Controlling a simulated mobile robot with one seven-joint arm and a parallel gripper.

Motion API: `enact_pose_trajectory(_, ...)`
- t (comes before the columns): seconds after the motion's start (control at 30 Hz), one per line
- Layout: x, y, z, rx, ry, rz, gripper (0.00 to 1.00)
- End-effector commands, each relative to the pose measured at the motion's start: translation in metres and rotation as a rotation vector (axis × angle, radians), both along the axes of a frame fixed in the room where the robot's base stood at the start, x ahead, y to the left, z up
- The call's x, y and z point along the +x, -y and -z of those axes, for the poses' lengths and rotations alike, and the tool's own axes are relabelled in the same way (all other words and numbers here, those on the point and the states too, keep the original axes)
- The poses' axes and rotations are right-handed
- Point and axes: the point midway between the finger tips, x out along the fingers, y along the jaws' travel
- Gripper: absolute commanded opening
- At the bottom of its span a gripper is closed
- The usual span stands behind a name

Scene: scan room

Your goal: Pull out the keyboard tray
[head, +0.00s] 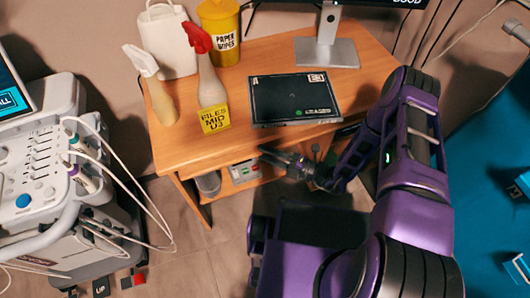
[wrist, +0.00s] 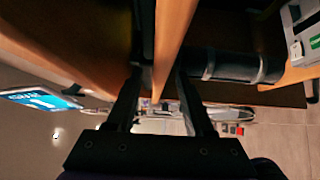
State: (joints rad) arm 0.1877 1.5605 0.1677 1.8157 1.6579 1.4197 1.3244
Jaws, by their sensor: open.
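The wooden desk (head: 200,150) stands ahead of me. My gripper (head: 287,161) is at its front edge, just below the desktop. In the wrist view, my gripper (wrist: 159,78) is open, with one dark finger on each side of a thin orange wooden board (wrist: 173,38). This board looks like the keyboard tray's front edge. The fingers straddle it, and I cannot tell whether either touches it. The tray's top and any keyboard on it are hidden under the desktop.
On the desk are a black flat panel (head: 295,98), a yellow wipes tub (head: 220,35), spray bottles and a monitor stand (head: 327,50). Below is a shelf with a pale device (head: 244,171). A medical cart (head: 40,160) stands left; a blue surface (head: 490,190) lies right.

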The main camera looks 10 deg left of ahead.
Motion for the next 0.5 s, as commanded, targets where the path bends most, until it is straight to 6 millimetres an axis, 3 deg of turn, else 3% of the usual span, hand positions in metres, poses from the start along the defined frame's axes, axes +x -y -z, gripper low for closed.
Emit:
enact_pose_trajectory(0.37,0.0013,-0.0063,0.0000,0.000,0.000,0.000,0.53)
enact_pose_trajectory(0.5,0.0012,-0.0061,0.0000,0.000,0.000,0.000,0.27)
